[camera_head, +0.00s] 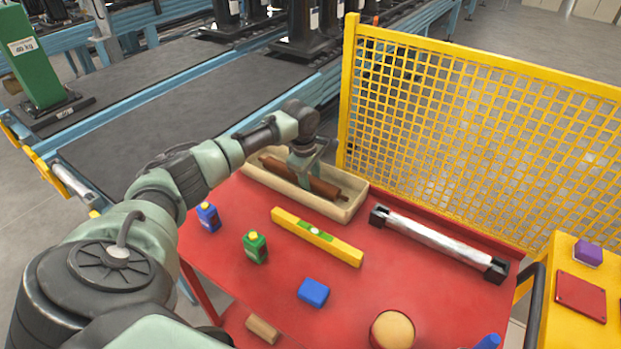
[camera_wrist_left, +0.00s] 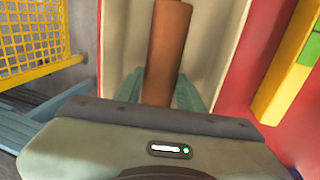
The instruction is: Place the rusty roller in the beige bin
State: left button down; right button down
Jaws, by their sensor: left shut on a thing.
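The rusty roller (camera_head: 319,187) is a brown cylinder with thin end shafts, lying lengthwise within the outline of the beige bin (camera_head: 342,212). The bin is a long open box at the back of the red table. My left gripper (camera_head: 302,171) reaches down over the bin and is shut on the roller near its middle. In the left wrist view the roller (camera_wrist_left: 167,45) runs between the fingers (camera_wrist_left: 170,95), with the bin's walls (camera_wrist_left: 229,45) on both sides. I cannot tell whether the roller touches the bin's floor. My right gripper is not in view.
A yellow mesh fence (camera_head: 480,130) stands behind.

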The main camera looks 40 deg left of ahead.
pick_arm(q)
jog(key=shift+r, duration=0.1)
jog(key=c, duration=0.9)
grip_release()
notch_tip(320, 180, up, 12)
jog(key=s, duration=0.2)
jog(key=shift+s+d+b, duration=0.2)
jog(key=shift+s+b, duration=0.05)
jog(key=shift+b, duration=0.1)
jog(key=shift+f, duration=0.2)
